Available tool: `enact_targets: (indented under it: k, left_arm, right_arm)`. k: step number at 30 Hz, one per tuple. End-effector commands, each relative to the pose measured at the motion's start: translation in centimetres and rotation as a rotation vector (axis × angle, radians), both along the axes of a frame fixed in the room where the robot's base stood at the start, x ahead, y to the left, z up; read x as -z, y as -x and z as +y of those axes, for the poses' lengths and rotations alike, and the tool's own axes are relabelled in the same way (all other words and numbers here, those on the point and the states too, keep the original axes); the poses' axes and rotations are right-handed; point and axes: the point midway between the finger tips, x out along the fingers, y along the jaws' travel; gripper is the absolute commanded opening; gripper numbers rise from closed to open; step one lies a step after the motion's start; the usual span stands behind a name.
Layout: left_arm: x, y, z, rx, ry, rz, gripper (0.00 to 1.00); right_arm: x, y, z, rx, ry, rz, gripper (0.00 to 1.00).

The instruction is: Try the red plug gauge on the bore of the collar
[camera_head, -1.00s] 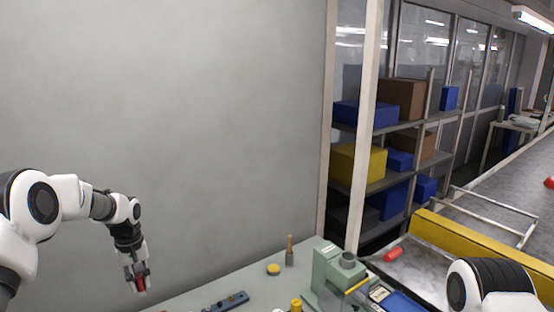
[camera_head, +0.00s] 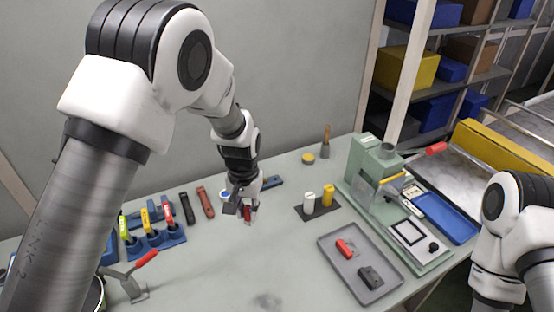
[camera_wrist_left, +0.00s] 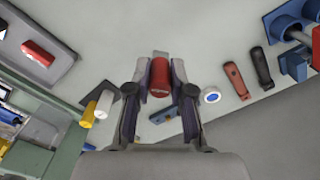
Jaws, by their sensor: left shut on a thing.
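My left gripper (camera_head: 246,208) is shut on the red plug gauge (camera_wrist_left: 159,78), a short red cylinder with a paler end, and holds it over the table. It shows small and partly hidden by the fingers in the head view (camera_head: 247,214). A white round piece with a blue middle (camera_wrist_left: 211,95) lies on the table beside the gripper. My right gripper is outside the views.
A white cylinder (camera_head: 309,203) and a yellow one (camera_head: 328,195) stand on a dark mat. A grey tray (camera_head: 335,268) holds a red piece and a dark block. Handled tools in blue holders (camera_head: 160,239) and a red-handled clamp (camera_head: 130,284) are at left. The middle front table is clear.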

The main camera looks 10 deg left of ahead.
Motion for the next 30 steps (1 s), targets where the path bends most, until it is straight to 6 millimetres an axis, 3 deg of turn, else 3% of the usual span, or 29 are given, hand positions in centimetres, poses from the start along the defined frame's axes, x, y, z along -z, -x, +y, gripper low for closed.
enact_targets:
  k: [5, 8, 11, 17, 21, 25, 30]
  left_arm:
    - [-0.2, 0.3, 0.3, 0.161, 0.001, -0.002, 0.0]
    - [-1.0, -0.8, 0.7, 0.331, 0.002, -0.004, 0.0]
    - [-2.5, -2.9, 2.6, 0.52, 0.003, -0.007, 0.0]
    - [-4.3, -6.6, 9.0, 0.771, 0.003, -0.005, 0.0]
    - [-4.5, -8.2, 15.1, 0.854, 0.004, -0.003, 0.0]
    - [-4.0, -8.5, 21.0, 0.864, 0.003, -0.003, 0.0]
    - [-2.1, -7.4, 28.1, 0.779, 0.003, 0.001, 0.0]
  right_arm:
    - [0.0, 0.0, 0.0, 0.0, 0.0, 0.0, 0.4]
    - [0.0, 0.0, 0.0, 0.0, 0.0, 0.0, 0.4]
    - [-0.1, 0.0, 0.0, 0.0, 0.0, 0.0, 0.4]
    - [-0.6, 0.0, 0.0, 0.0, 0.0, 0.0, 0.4]
    - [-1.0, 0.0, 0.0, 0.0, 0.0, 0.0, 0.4]
    - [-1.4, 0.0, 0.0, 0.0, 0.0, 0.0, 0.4]
    - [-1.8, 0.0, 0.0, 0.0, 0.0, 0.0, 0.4]
